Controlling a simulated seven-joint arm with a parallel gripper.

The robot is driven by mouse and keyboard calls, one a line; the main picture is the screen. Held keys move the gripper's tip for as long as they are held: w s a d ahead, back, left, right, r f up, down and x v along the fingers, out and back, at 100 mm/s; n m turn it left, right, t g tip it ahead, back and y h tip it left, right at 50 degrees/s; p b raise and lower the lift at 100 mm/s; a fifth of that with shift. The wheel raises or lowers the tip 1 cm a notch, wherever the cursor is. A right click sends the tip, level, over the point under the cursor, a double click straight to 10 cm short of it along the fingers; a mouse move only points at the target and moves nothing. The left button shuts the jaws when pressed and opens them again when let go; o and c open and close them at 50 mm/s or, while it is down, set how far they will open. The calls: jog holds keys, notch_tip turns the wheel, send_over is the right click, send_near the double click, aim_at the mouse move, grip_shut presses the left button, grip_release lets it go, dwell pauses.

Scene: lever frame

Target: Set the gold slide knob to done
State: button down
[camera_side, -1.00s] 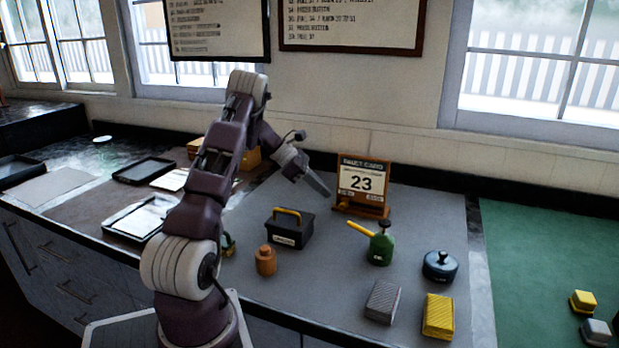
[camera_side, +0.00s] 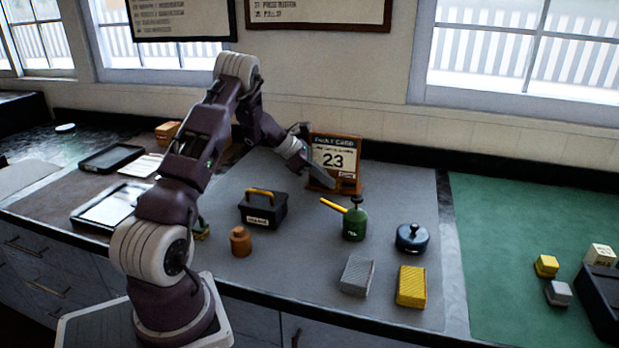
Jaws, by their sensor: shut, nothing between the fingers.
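My gripper (camera_side: 328,183) is shut and empty, pointing down to the right. I cannot make out a gold slide knob or a "done" mark; the stand's lower left part is hidden behind my gripper.
Grey mat is bare at right.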

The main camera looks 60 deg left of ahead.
jog(key=shift+w+d, duration=0.95)
jog(key=shift+d, duration=0.1)
jog(key=shift+r, duration=0.1)
jog(key=v, duration=1.4)
jog(key=shift+s+a, duration=0.15)
jog(key=shift+a, duration=0.05)
